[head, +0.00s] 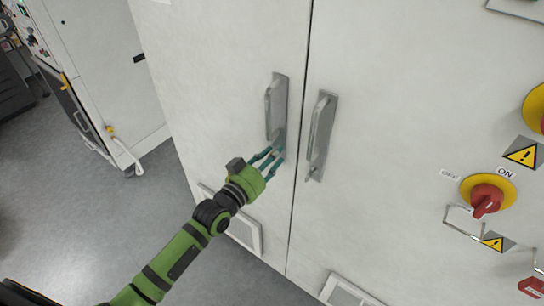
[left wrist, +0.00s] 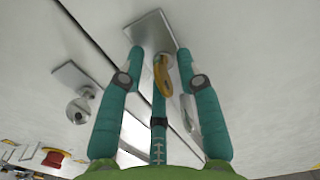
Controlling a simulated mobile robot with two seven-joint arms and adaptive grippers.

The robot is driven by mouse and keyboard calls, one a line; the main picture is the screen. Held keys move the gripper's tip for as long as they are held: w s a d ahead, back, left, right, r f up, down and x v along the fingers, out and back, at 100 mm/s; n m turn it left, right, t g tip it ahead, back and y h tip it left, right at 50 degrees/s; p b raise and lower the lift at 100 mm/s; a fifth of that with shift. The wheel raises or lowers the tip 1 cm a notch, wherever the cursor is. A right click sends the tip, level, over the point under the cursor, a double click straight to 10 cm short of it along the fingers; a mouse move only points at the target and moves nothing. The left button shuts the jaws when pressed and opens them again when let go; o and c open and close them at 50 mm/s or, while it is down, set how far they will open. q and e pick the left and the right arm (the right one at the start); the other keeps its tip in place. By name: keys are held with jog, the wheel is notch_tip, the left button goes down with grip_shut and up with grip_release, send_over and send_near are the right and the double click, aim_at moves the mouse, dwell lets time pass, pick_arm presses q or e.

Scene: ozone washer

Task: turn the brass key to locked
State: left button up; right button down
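The brass key (left wrist: 162,72) shows in the left wrist view, in a round lock on a metal handle plate (left wrist: 150,29). This plate belongs to the handle (head: 277,105) of the left cabinet door in the head view, where the key is hidden by my fingers. My left gripper (head: 273,163) is at the lower end of that handle. In the left wrist view, its teal fingers (left wrist: 160,55) are open on either side of the key, with a small gap showing on each side. I cannot tell the key's lock position. My right gripper is not in view.
The right door's handle (head: 320,136) stands close beside, across the door seam. A red and yellow rotary switch (head: 487,196) and wire guards are farther right. Vents are low on the doors. Grey floor (head: 95,215) is clear at the left, before another white machine (head: 105,65).

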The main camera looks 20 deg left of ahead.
pick_arm(q)
jog(key=v, duration=1.2)
dwell(0.4)
jog(key=s+a+f+n+g+y, duration=0.1)
jog(key=s+a+f+g+y, duration=0.15)
jog(key=f, duration=0.85)
jog(key=s+a+f+g+y+b, duration=0.1)
jog(key=s+a+f+g, duration=0.15)
jog(key=f, duration=0.85)
jog(key=s+a+f+n+g+y, duration=0.1)
jog(key=s+f+g+y, duration=0.15)
jog(key=f, duration=0.85)
jog(key=s+d+f+g, duration=0.1)
jog(key=s+f+g, duration=0.3)
jog(key=s+f, duration=0.5)
jog(key=s+d+f+g+b, duration=0.1)
jog(key=s+f+g, duration=0.3)
jog(key=s+f, duration=0.6)
jog(key=s+d, duration=0.1)
jog(key=s, duration=0.9)
jog(key=shift+s+m, duration=0.3)
jog(key=shift+s, duration=0.1)
